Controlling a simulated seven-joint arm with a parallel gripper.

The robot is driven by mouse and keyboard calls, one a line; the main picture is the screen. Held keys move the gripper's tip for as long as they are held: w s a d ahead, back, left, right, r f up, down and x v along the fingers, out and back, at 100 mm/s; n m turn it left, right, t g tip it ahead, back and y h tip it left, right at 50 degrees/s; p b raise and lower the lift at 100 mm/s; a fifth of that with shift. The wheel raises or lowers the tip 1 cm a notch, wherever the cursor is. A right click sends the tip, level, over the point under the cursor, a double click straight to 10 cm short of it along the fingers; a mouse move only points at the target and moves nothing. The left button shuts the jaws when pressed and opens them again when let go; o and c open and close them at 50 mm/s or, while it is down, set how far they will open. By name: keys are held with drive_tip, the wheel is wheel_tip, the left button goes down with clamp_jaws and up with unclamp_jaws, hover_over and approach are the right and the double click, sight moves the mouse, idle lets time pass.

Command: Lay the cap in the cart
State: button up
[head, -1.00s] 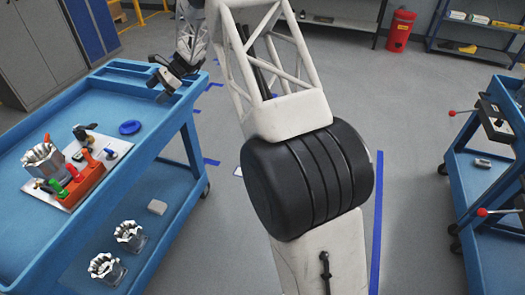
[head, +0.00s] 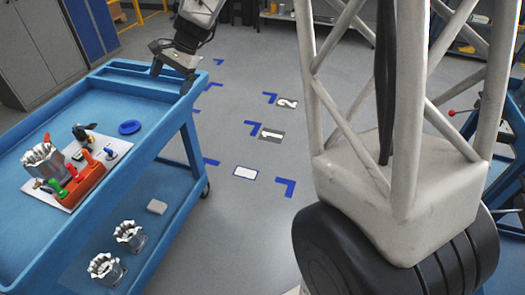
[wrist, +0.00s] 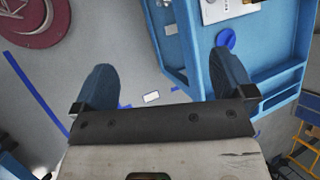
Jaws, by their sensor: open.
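A flat blue round piece, which looks like the cap (head: 130,127), lies in the top tray of the blue cart (head: 172,108), to the right of the white plate. It also shows in the wrist view (wrist: 226,39), near my right finger but apart from it. My gripper (head: 172,78) is above the far right corner of the cart, away from the cap. In the wrist view my gripper (wrist: 165,78) has its two fingers wide apart with nothing between them but floor and cart edge behind.
Two filled cups (head: 106,268) and a grey block (head: 156,206) are on the lower shelf. Another blue cart stands at the right, partly behind my arm.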

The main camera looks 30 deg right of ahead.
drive_tip(key=s+d+n+t+h, duration=0.1)
drive_tip(key=s+d+n+h, duration=0.1)
drive_tip(key=s, duration=1.1)
drive_tip(key=s+d+r+n+t+h, duration=0.1)
drive_tip(key=s+d+n, duration=0.3)
drive_tip(key=s, duration=0.9)
drive_tip(key=s+d+r+n+t+h, duration=0.1)
drive_tip(key=s+d+n+h, duration=0.2)
drive_tip(key=s, duration=1)
drive_tip(key=shift+s+d+h, duration=0.25)
drive_tip(key=shift+d+h, duration=0.15)
drive_tip(key=shift+h, duration=0.2)
